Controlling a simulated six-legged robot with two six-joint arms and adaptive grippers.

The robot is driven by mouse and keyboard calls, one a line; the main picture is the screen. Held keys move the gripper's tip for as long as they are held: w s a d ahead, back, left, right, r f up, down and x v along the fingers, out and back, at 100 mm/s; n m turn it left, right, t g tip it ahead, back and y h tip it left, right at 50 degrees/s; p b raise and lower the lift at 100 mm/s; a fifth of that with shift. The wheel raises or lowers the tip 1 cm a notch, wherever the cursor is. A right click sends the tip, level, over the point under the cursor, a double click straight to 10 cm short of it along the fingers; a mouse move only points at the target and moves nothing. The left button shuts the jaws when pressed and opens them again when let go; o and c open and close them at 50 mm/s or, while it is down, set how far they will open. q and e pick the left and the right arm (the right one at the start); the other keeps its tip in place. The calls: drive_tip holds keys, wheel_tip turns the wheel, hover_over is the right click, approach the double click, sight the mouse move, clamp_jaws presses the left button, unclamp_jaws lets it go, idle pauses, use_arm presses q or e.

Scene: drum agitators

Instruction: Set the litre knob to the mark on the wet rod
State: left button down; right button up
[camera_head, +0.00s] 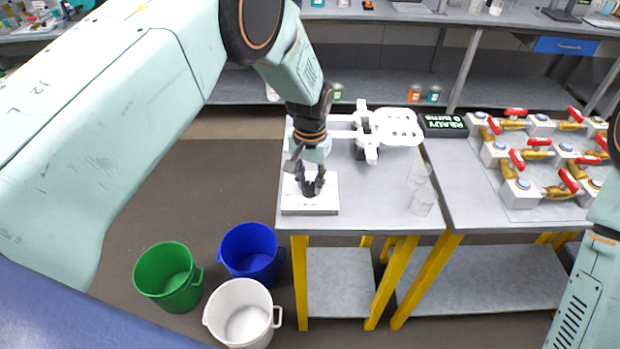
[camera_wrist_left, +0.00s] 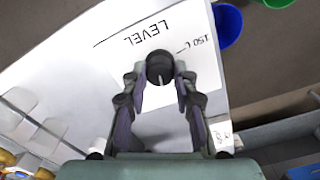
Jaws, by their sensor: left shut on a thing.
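The litre knob (camera_wrist_left: 160,66) is round and black with a pale pointer line, on a white panel printed "LEVEL" and "150 L" in the left wrist view. In the head view the white panel (camera_head: 310,208) sits at the table's front left corner. My left gripper (camera_head: 312,182) points down over it; in the wrist view its fingers (camera_wrist_left: 161,84) stand on either side of the knob, shut on it. The scale marks are mostly hidden or too small to read. I cannot make out a wet rod. My right gripper is out of view; only part of that arm shows.
A white fixture with a perforated plate (camera_head: 399,127) lies behind the panel, beside a black display (camera_head: 443,125). Clear vessels (camera_head: 422,203) stand at the table's right. Brass valves with red handles (camera_head: 558,192) cover the right table. Green (camera_head: 168,277), blue (camera_head: 251,251) and white (camera_head: 242,314) buckets stand on the floor.

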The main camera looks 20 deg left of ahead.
use_arm(q)
drive_tip(key=m, duration=0.4)
drive_tip(key=shift+w+r+m, duration=0.2)
drive_tip(key=shift+r+m, duration=0.05)
drive_tip(key=shift+m, duration=0.05)
drive_tip(key=shift+m+p, duration=0.4)
drive_tip(key=shift+m, duration=1.8)
drive_tip(key=c, duration=1.4)
unclamp_jaws()
drive_tip(key=o, duration=0.4)
drive_tip(key=shift+s+f, duration=0.1)
drive_tip(key=shift+s, duration=0.1)
drive_tip(key=shift+c, duration=0.2)
